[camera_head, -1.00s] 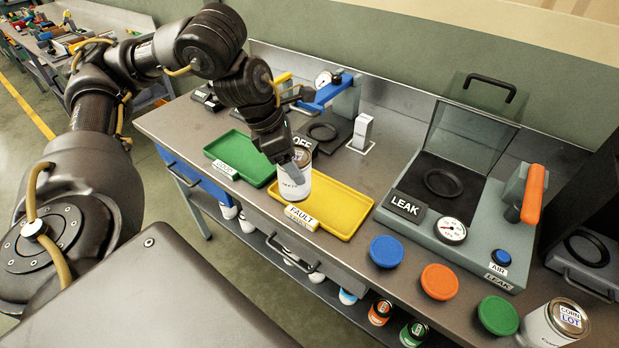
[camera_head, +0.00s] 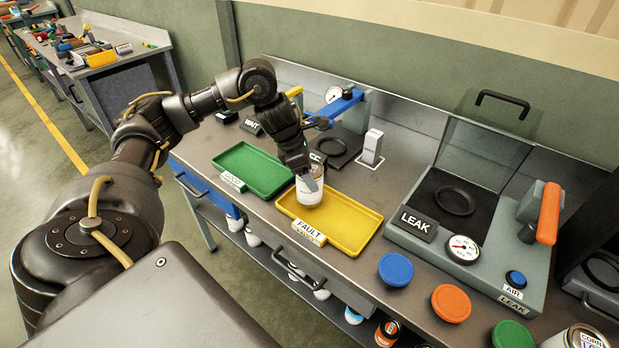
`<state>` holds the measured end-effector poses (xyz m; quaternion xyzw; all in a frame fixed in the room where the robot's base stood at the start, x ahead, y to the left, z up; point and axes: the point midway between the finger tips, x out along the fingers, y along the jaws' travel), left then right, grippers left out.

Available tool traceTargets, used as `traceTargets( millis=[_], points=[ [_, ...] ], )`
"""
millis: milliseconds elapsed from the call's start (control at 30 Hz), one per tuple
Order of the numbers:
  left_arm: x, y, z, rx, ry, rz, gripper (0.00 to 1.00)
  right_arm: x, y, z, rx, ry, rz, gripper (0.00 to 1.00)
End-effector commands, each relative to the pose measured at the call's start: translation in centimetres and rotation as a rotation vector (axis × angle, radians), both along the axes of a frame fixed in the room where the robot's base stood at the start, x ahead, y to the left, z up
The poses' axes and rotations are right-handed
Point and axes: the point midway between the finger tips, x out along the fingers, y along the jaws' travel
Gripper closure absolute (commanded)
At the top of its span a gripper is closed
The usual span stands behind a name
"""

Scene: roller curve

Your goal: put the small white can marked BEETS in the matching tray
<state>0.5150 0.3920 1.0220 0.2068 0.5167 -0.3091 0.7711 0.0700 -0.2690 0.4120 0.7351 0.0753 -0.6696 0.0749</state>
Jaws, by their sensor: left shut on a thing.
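A small white can (camera_head: 309,192) is in my left gripper (camera_head: 308,176), which is shut on it from above. The print on the can is too small to read. The can stands upright at the left part of the yellow tray (camera_head: 352,228), whose front label reads FAULT. I cannot tell whether its base touches the tray floor. The green tray (camera_head: 254,170) is to the left, empty, with a front label too blurred to read surely. My right gripper is out of view.
The grey LEAK tester (camera_head: 468,235) with its raised clear lid stands right of the yellow tray. Blue (camera_head: 396,269), orange (camera_head: 451,303) and green (camera_head: 511,335) discs lie along the front. Another can (camera_head: 577,338) stands at the lower right. A blue-armed press (camera_head: 338,107) stands behind.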

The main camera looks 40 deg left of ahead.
Motion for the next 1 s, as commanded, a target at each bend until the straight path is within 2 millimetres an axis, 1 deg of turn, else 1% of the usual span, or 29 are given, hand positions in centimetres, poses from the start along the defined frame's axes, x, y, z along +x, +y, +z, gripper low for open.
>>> traceTargets(
  millis=[33,100,200,467,600,633,767,1000],
  points=[
    [0.0,-0.1,-0.6,-0.003,0.002,0.001,0.7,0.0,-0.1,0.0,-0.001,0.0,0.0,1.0],
    [0.0,-0.1,-1.2,-0.002,0.001,-0.001,0.7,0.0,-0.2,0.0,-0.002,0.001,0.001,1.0],
    [0.0,-0.1,-1.7,-0.001,-0.001,0.0,0.7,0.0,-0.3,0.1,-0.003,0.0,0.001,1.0],
    [0.0,0.0,-1.7,-0.001,-0.003,-0.001,0.7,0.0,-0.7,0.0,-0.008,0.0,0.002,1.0],
    [0.0,0.0,-2.2,0.0,-0.002,-0.001,0.7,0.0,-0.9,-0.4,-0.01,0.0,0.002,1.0],
    [0.0,0.0,-2.1,-0.001,-0.001,0.0,0.3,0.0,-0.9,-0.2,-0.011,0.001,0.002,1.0],
    [0.0,0.0,-2.0,-0.001,-0.001,0.0,0.13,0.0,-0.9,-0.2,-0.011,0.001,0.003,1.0],
    [0.0,0.0,-2.0,-0.001,-0.001,0.0,0.13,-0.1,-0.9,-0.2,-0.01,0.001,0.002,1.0]
  ],
)
